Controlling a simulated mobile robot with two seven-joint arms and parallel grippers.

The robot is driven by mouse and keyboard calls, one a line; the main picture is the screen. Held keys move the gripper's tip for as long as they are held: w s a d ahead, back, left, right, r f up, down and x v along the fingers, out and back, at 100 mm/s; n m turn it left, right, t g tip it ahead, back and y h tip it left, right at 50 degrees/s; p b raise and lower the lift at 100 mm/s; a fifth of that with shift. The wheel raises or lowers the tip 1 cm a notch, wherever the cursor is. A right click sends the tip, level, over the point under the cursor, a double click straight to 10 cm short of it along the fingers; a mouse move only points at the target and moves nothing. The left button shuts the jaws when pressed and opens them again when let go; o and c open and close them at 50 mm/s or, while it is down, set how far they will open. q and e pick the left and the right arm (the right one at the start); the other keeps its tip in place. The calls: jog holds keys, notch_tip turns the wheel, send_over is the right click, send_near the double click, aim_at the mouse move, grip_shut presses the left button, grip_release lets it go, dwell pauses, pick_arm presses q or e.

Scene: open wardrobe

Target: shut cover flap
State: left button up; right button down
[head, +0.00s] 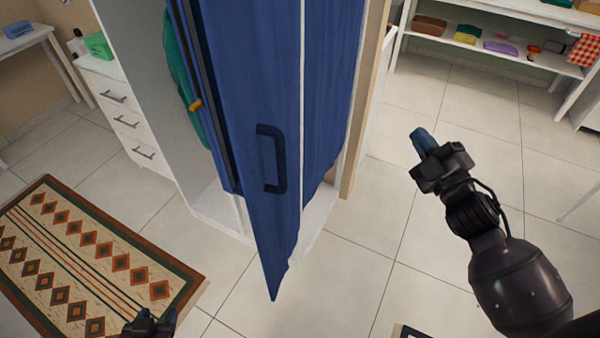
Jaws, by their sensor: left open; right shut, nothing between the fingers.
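The blue cover flap (240,95) hangs on the front of the white wardrobe (150,75) in the middle of the head view. Its lower corner juts out toward me, so it stands open. A dark handle (280,160) is on the flap. An orange tab (195,104) shows near the flap's left edge. My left gripper (150,318) is at the bottom edge, low and left of the flap, open and only partly in view. My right gripper (422,140) is shut and empty, right of the flap and apart from it.
A white drawer unit (125,120) with a green box (98,46) stands left of the wardrobe. A patterned rug (95,265) lies at the lower left. A shelf (500,50) with several items stands at the upper right.

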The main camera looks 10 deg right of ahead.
jog(key=s+a+r+n+g+y+b, duration=0.15)
jog(key=a+r+n+g+y, duration=0.45)
jog(key=n+y, duration=0.9)
jog(key=s+a+f+n+g+h, duration=0.2)
jog(key=s+n+g, duration=0.25)
jog(key=n, duration=0.55)
jog(key=s+a+f+n+g+h, duration=0.25)
jog(key=n+g, duration=0.35)
jog(key=n, duration=0.4)
pick_arm(q)
jog(key=shift+w+r+p, duration=0.15)
jog(key=shift+r+p, duration=0.8)
jog(key=shift+p, duration=0.7)
pick_arm(e)
jog(key=r+x, duration=0.1)
jog(key=x, duration=1.2)
jog(key=shift+a+r+y, duration=0.25)
jog(key=shift+a+y, duration=0.1)
pick_arm(q)
jog(key=shift+w, duration=0.2)
pick_arm(e)
jog(key=shift+s+a, duration=0.1)
jog(key=shift+s, duration=0.05)
